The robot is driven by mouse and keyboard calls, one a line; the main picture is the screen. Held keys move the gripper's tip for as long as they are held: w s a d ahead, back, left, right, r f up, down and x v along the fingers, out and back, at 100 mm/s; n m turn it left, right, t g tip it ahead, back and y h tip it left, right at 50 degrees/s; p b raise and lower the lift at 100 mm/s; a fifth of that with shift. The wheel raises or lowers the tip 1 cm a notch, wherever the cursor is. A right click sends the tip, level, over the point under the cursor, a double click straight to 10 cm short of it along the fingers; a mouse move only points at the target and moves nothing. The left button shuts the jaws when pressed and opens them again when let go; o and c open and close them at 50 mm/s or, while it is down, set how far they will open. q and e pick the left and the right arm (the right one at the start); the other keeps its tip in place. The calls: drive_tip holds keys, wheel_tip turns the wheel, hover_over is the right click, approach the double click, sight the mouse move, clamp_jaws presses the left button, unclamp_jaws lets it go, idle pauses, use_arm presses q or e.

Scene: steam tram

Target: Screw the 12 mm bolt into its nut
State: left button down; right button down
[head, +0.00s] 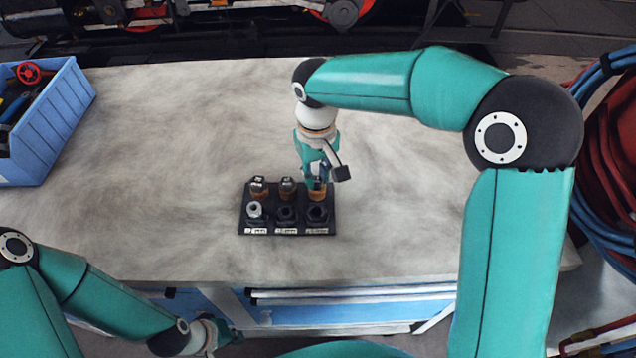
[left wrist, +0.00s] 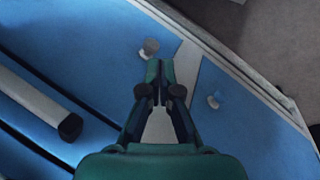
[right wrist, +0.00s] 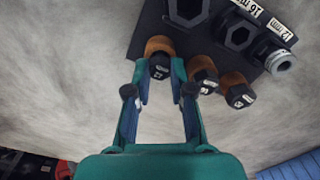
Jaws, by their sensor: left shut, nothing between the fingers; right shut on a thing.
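A dark block (head: 247,225) on the bench has two rows. The back row holds dark bolts in brown collars: left (head: 258,184), middle (head: 287,186) and right. The front row holds a pale grey nut (head: 255,211) at left and two dark hexagonal nuts (head: 286,214). The grey nut, in the right wrist view (right wrist: 281,62), is beside a label that seems to read 12. My right gripper (head: 319,180) is shut on the back-right bolt (right wrist: 159,66), still at its collar. Bolt-head marks are too small to read. My left gripper (left wrist: 160,72) is shut and empty, below the bench's front edge.
A blue crate (head: 55,130) with tools stands at the bench's left end. Hoses (head: 610,150) hang at the right. The bench top (head: 170,150) is clear around the block. Blue drawers (head: 350,310) lie below its front edge.

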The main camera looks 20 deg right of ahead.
sight(317, 180)
drive_tip(key=shift+r+p, duration=0.45)
drive_tip(key=shift+r, duration=0.3)
drive_tip(key=shift+r, duration=0.1)
drive_tip(key=shift+r+p, duration=2.15)
drive_tip(key=shift+r, duration=0.3)
drive_tip(key=shift+f, duration=0.1)
